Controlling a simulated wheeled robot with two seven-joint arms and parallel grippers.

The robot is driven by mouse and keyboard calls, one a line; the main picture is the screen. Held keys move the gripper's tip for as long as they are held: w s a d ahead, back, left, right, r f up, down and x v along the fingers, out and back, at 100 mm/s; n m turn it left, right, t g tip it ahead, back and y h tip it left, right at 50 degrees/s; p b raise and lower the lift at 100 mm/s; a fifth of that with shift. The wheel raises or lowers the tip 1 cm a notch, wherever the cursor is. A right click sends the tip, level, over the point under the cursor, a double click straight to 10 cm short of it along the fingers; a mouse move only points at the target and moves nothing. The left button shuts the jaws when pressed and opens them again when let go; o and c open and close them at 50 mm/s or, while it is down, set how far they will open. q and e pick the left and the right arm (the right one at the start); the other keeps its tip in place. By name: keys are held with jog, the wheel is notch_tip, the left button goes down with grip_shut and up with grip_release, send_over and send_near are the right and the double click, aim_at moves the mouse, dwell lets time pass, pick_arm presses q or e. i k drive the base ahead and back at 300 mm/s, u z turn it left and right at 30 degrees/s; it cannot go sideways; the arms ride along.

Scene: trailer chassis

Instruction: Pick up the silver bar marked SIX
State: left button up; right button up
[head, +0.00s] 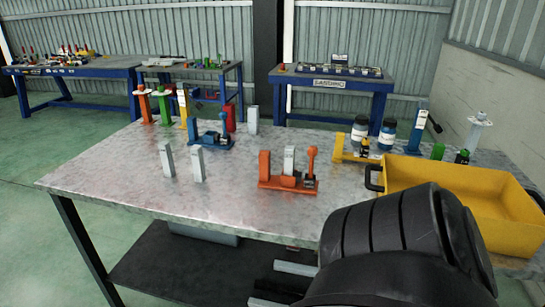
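Several upright silver bars stand on the metal table. Two are close together at the left, one silver bar (168,160) and another silver bar (197,163). A third silver bar (253,120) stands farther back, and a silver bar (289,160) is at the orange clamp device. I cannot read any marking, so I cannot tell which is SIX. My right gripper (268,285) is low in front of the table's near edge, its two pale fingers apart and nothing seen between them. My black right arm hides part of it. My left gripper is not in view.
The metal table (110,178) holds an orange clamp device (275,184), a blue one (209,141), a yellow tray (470,204) at the right, bottles (387,133), and coloured posts (165,106) at the back left. The front left tabletop is clear.

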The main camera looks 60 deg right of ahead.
aim_at(290, 151)
jog(key=k, duration=0.35)
jog(key=z, duration=1.1)
